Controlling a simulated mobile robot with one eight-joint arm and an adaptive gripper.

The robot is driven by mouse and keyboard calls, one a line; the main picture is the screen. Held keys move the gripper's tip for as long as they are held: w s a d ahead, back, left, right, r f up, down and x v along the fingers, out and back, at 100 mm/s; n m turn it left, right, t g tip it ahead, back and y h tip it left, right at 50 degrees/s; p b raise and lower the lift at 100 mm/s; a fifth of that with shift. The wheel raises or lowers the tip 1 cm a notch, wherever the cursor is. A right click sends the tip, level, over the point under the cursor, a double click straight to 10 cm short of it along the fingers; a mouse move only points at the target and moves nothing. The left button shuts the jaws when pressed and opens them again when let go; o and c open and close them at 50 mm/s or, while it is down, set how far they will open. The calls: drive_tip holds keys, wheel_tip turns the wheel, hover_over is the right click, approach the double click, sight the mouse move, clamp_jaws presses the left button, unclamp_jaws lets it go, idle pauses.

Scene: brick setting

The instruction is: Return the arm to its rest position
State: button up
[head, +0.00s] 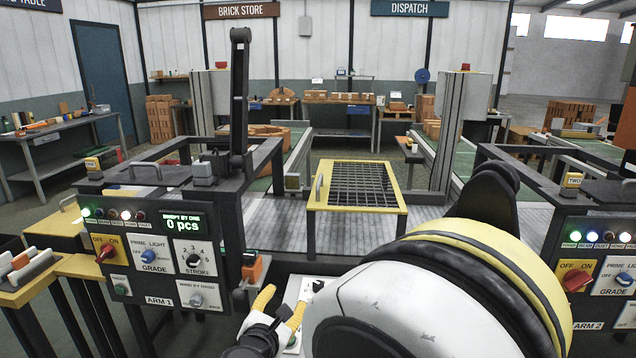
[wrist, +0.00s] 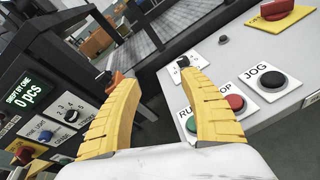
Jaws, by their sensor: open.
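My gripper (head: 278,310) shows at the bottom middle of the head view, in front of a small light-coloured button box, with my white and yellow arm link to its right. In the wrist view my gripper (wrist: 152,82) has its two yellow fingers spread wide, with nothing between them. The box (wrist: 258,112) carries a green button (wrist: 191,124), a red button (wrist: 235,102) and a black JOG button (wrist: 272,78). The fingers are near these buttons; the right finger partly covers the labels. I cannot tell whether it touches the box.
The ARM 1 panel (head: 155,255) stands left of my gripper, its display reading 0 pcs. The ARM 2 panel (head: 601,258) stands at the right. A yellow-framed mesh guard (head: 401,197) lies ahead over the grey bed. A table with small items (head: 60,145) stands far left.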

drive_tip(key=s+d+r+m+g, duration=0.2)
drive_tip(key=s+d+m+g, duration=0.15)
drive_tip(key=d+m, duration=0.6)
drive_tip(key=s+d+r+m+g, duration=0.25)
drive_tip(key=s+d+m, duration=0.3)
drive_tip(key=d, duration=0.75)
drive_tip(key=s+d+m+y, duration=0.1)
drive_tip(key=s+d+m, duration=0.1)
drive_tip(key=s+m, duration=0.5)
drive_tip(key=s+d+m+g+y, duration=0.1)
drive_tip(key=s+d+m, duration=0.2)
drive_tip(key=s+m, duration=0.4)
drive_tip(key=shift+s+d+m, duration=0.15)
drive_tip(key=shift+s+m, duration=0.15)
drive_tip(key=shift+m, duration=0.1)
